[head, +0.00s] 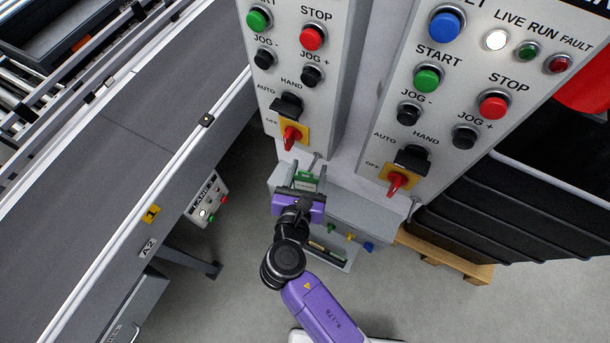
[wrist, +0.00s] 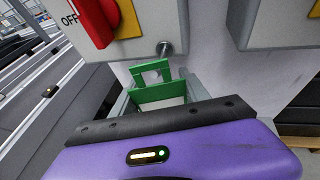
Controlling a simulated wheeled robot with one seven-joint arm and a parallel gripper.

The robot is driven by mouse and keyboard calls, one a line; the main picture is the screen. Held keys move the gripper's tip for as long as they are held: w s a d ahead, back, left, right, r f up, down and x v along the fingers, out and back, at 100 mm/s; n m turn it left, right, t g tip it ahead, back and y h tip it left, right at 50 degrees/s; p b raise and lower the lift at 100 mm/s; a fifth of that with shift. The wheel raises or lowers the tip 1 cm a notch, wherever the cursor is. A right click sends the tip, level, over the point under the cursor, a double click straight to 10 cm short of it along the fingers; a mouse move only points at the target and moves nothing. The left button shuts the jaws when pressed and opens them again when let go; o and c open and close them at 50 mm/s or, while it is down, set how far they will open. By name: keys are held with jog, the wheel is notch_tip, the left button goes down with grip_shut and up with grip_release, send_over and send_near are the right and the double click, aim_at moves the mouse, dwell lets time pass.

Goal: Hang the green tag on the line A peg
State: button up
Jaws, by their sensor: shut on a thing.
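The green tag (head: 306,179) is held upright in my gripper (head: 301,187), below the left control panel. In the wrist view the tag (wrist: 158,94) shows a squarish opening in its upper part. My gripper's jaws (wrist: 158,100) are shut on the tag's lower part. A metal peg (head: 314,162) sticks out under the left panel. In the wrist view this peg (wrist: 165,48) appears just above and slightly right of the tag's top edge; I cannot tell the depth gap. A second peg (head: 413,208) is under the right panel. The panels' line names are out of view.
The left panel's red switch (head: 291,137) and the right panel's red switch (head: 397,182) jut out near the pegs. A grey open box (head: 350,205) with small coloured items is below. A conveyor (head: 130,130) runs along the left; black crates on a pallet (head: 450,257) stand right.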

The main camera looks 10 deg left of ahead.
jog(key=shift+w+d+b, duration=0.2)
jog(key=shift+w, duration=0.4)
jog(key=shift+w+d+b, duration=0.15)
jog(key=shift+w+d, duration=0.05)
jog(key=shift+w, duration=0.35)
jog(key=shift+w+d+f, duration=0.25)
jog(key=shift+w+f, duration=0.15)
jog(key=shift+w, duration=0.2)
jog(key=shift+f, duration=0.1)
jog(key=o, duration=1.4)
